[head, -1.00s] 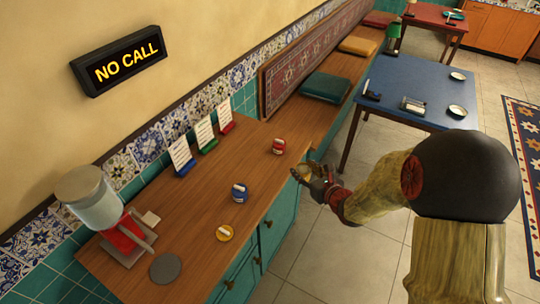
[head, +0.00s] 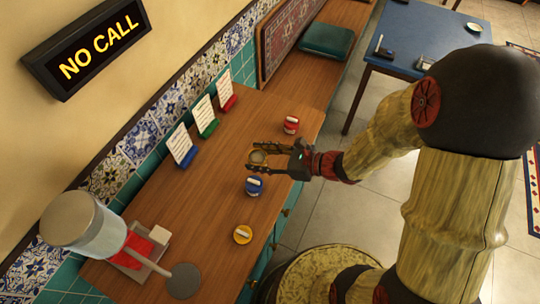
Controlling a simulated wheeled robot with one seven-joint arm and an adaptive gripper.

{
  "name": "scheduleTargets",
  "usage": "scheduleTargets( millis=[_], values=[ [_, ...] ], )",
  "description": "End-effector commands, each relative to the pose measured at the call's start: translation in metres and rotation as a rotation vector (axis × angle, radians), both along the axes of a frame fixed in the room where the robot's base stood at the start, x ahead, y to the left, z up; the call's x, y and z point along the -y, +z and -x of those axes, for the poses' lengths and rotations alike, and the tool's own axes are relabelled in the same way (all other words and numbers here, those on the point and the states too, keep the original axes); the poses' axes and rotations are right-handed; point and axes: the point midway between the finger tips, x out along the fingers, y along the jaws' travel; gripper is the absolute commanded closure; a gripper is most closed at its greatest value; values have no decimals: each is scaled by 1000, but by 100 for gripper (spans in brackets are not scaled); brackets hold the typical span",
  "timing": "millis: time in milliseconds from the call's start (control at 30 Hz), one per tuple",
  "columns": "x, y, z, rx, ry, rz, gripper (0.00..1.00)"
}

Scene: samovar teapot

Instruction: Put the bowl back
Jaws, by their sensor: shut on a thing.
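The bowl (head: 258,157) is a small, round, brownish-gold thing between the fingers of my gripper (head: 256,154). My gripper reaches in from the right over the wooden counter (head: 205,218), with its dark fingers pointing left. It is shut on the bowl. I cannot tell whether the bowl touches the counter or hangs just above it. The fingers hide part of its rim.
A blue canister (head: 254,187) stands just below the gripper, a red one (head: 291,125) above right, and a yellow one (head: 242,235) nearer. Blue, green and red card holders line the wall. A dispenser (head: 95,235) and a grey disc (head: 184,281) are at the lower left.

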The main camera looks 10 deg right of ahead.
Motion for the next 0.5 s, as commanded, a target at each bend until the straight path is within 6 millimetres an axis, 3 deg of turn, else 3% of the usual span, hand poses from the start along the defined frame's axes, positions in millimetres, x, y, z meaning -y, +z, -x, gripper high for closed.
scheduleTargets(
  millis=[100, 200, 500],
  values=[
    [-8, 1, 17, -5, 58, -4, 94],
    [-7, -3, 15, -7, 74, -6, 94],
    [21, -33, -41, -7, 74, -6, 94]
  ],
)
